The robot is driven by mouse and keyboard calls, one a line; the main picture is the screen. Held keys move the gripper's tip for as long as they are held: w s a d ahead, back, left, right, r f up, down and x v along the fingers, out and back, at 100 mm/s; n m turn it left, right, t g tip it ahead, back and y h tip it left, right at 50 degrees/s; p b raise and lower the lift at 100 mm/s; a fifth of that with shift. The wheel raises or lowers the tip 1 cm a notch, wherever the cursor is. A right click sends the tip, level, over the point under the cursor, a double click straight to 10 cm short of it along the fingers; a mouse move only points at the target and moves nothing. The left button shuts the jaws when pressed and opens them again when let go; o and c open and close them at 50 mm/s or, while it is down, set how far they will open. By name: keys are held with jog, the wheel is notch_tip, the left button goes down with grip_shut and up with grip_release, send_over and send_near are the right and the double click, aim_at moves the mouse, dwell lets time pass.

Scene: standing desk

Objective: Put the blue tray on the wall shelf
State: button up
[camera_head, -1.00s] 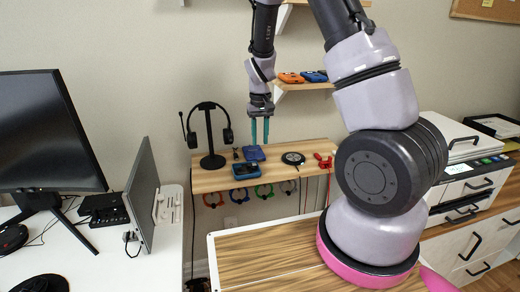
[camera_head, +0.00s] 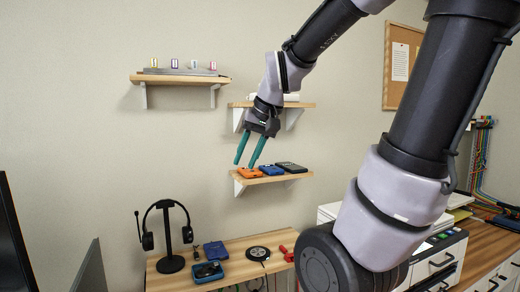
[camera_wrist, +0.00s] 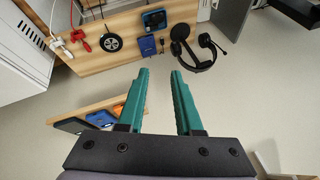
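A blue tray-like holder (camera_head: 207,271) with a dark inside rests on the low wooden shelf board. It also shows in the wrist view (camera_wrist: 154,19). A flat blue item (camera_head: 215,250) lies just behind it, also in the wrist view (camera_wrist: 147,45). I cannot tell for certain which is the blue tray. My gripper (camera_head: 245,164) is open, with teal fingers apart and nothing between them in the wrist view (camera_wrist: 159,72). It hangs near the left end of a small wall shelf (camera_head: 265,180), which holds orange (camera_head: 250,173), blue (camera_head: 271,170) and dark (camera_head: 291,167) items.
Two more wall shelves hang higher: one at left (camera_head: 180,78) with several small items, one (camera_head: 245,105) behind my arm. A headset on a stand (camera_head: 168,238), a round black disc (camera_head: 258,253) and red items (camera_head: 288,254) share the low board. A printer (camera_head: 440,245) stands right.

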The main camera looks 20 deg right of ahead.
jog(key=s+r+m+t, duration=0.1)
jog(key=s+r+t, duration=0.1)
jog(key=s, duration=0.5)
jog(key=shift+d+r+h, duration=0.3)
jog(key=shift+d+r, duration=0.05)
jog(key=shift+r, duration=0.2)
dwell(0.6)
